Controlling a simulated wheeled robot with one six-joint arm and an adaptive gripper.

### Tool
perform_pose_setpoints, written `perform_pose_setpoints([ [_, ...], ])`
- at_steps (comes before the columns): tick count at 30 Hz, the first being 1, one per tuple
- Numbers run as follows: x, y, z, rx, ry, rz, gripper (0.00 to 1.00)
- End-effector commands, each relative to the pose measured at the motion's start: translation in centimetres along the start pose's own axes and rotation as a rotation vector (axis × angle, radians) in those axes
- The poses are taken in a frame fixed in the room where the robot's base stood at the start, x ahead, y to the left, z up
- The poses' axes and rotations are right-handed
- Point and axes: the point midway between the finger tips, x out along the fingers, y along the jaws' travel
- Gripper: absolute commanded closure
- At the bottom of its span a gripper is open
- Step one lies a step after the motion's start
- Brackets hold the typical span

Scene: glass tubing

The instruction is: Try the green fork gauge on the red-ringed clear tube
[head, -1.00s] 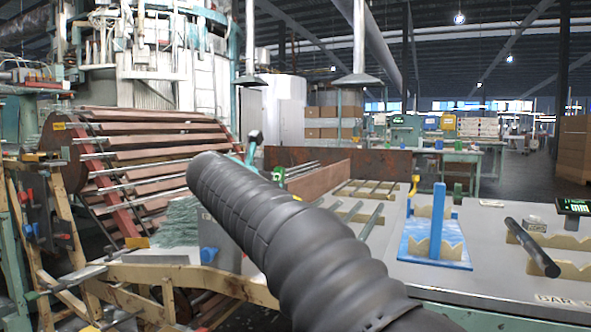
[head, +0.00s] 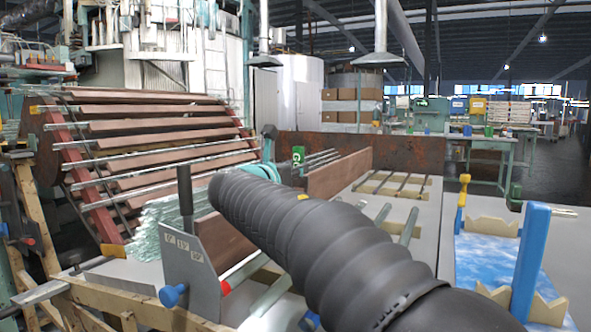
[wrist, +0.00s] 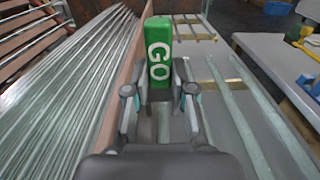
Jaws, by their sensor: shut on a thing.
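The green fork gauge (wrist: 159,50), marked GO, stands upright between the fingers of my gripper (wrist: 160,95), which is shut on it. In the head view the gauge (head: 298,157) shows beyond the end of my arm, with my gripper (head: 272,165) partly hidden behind the arm. Its fork end is not visible. Clear tubes (wrist: 235,115) lie on the grey bench in the wrist view, to the right of the gauge. In the head view a red band (head: 242,271) shows beside a tube just behind the grey plate. I cannot tell whether this is the red-ringed tube.
A grey plate with a dark handle (head: 190,255) stands at the bench's near left. A brown board (head: 340,174) and a pile of glass rods (wrist: 65,85) lie left of the tubes. A blue stand (head: 530,260) is at right.

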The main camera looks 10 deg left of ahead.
Motion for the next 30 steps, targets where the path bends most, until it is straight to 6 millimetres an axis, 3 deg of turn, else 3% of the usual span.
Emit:
perform_pose_setpoints([
  [9, -0.1, 0.0, 0.4, -0.002, -0.001, 0.0, 1.0],
  [30, -0.1, 0.0, -4.6, -0.001, -0.001, 0.0, 1.0],
])
